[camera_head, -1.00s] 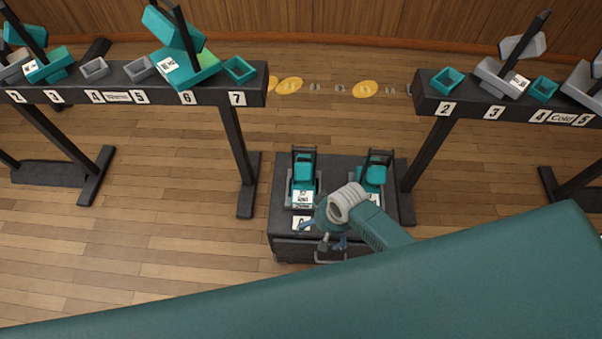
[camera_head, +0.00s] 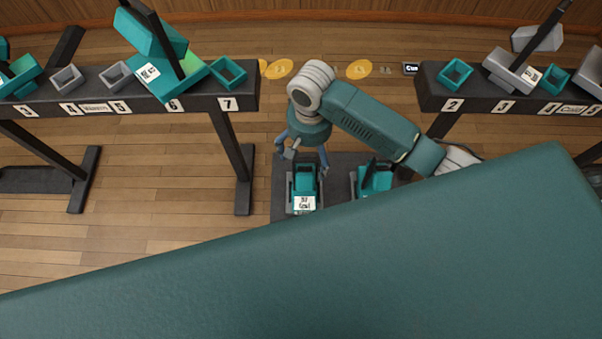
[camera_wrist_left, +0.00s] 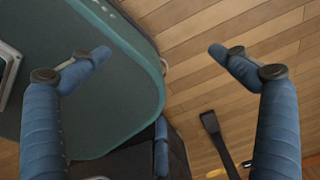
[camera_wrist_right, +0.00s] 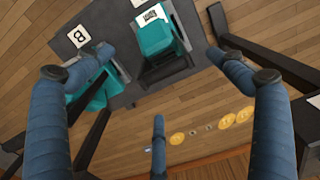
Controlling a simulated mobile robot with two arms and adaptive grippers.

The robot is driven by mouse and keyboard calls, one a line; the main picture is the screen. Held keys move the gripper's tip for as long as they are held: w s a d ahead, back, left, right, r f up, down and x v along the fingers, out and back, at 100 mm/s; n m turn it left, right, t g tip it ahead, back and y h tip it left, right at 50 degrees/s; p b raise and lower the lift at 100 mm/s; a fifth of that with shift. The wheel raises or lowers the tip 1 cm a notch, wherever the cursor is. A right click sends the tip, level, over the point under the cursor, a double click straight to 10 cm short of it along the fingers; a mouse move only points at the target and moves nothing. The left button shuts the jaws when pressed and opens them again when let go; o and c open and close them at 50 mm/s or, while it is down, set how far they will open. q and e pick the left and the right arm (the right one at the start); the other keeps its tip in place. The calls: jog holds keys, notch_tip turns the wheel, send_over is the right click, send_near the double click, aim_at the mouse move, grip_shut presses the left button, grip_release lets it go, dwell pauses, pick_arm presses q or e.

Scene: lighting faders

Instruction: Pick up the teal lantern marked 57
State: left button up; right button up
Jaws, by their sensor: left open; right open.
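A teal lantern (camera_head: 305,186) with a white label stands in a grey holder at the left of a dark cart top (camera_head: 342,170). Its label is too small to read surely. A second teal lantern (camera_head: 374,181) stands to its right. My right gripper (camera_head: 302,160) is open and points down just behind and over the left lantern. In the right wrist view that lantern (camera_wrist_right: 160,42) lies beyond the open, empty fingers (camera_wrist_right: 160,62), and the other lantern (camera_wrist_right: 90,98) is partly behind a finger. My left gripper (camera_wrist_left: 158,55) is open and empty; the head view does not show it.
Dark numbered rails (camera_head: 240,100) and (camera_head: 432,98) hold teal and grey lanterns on both sides. Their posts stand close to the cart. A large teal surface (camera_head: 330,270) of mine hides the cart's front. Wood floor lies open behind the cart.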

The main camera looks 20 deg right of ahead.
aim_at(308, 169)
notch_tip(308, 169, down, 2)
jog(key=shift+f, duration=0.1)
notch_tip(308, 169, down, 3)
jog(key=shift+s+r, duration=0.1)
jog(key=shift+f, duration=0.35)
notch_tip(308, 169, down, 4)
jog(key=shift+r, duration=0.15)
jog(key=shift+f, duration=0.6)
jog(key=c, duration=1.9)
pick_arm(q)
jog(key=shift+s+f, duration=0.25)
jog(key=shift+s, duration=0.6)
pick_arm(e)
jog(key=shift+r, duration=0.1)
jog(key=shift+c, duration=0.7)
